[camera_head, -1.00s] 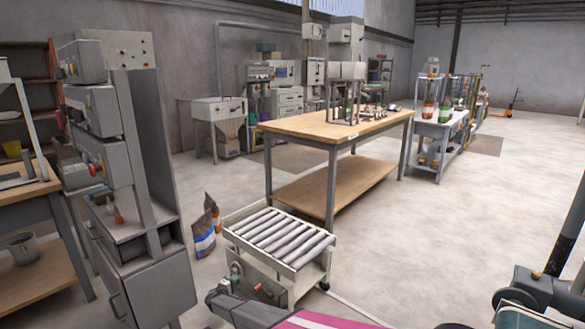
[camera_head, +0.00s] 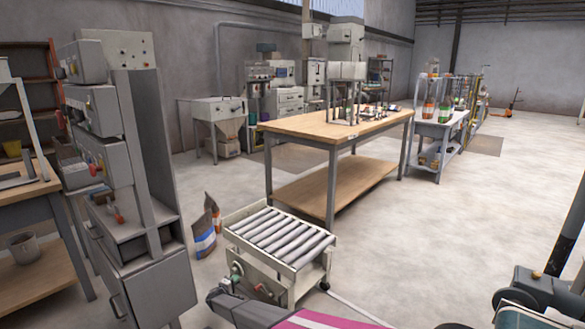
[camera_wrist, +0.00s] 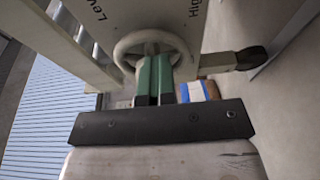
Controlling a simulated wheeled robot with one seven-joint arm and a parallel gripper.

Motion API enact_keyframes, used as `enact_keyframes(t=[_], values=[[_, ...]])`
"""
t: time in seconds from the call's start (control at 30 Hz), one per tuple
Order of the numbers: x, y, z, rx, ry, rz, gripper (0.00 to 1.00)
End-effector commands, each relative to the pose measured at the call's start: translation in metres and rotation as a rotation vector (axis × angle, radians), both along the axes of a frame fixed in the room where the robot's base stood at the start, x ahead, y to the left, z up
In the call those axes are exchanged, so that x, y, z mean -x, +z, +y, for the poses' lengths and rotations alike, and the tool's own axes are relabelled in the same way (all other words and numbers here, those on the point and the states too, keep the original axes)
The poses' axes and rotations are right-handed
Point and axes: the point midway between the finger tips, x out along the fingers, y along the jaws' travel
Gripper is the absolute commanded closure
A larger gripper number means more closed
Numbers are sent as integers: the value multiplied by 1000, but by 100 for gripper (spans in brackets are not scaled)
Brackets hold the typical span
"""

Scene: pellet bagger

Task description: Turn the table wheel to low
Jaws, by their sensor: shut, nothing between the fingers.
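The pale round handwheel (camera_wrist: 181,39) is at the top middle of the wrist view, in front of a light panel lettered "High" on the right and cut-off "Leve" on the left. My gripper (camera_wrist: 154,60) has green fingers close together and shut, with nothing seen between them. The fingertips overlap the lower middle of the wheel in the picture; whether they touch it I cannot tell. In the head view the roller table (camera_head: 245,217) stands low at the front, with the wheel small on its near side. No pointer or mark is readable on the wheel.
A dark-ended bar (camera_wrist: 251,57) sticks out right of the wheel. A blue-and-white bag (camera_head: 205,243) stands left of the roller table. A tall grey machine (camera_head: 150,190) is at the left, and a wooden workbench (camera_head: 300,125) is behind. Open floor lies to the right.

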Motion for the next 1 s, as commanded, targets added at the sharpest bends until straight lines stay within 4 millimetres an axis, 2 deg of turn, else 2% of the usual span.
enact_keyframes(t=[0.03, 1.0], values=[[-8, 3, -6, -2, -11, -5, 100], [-10, 32, -5, 0, -11, -16, 100]])
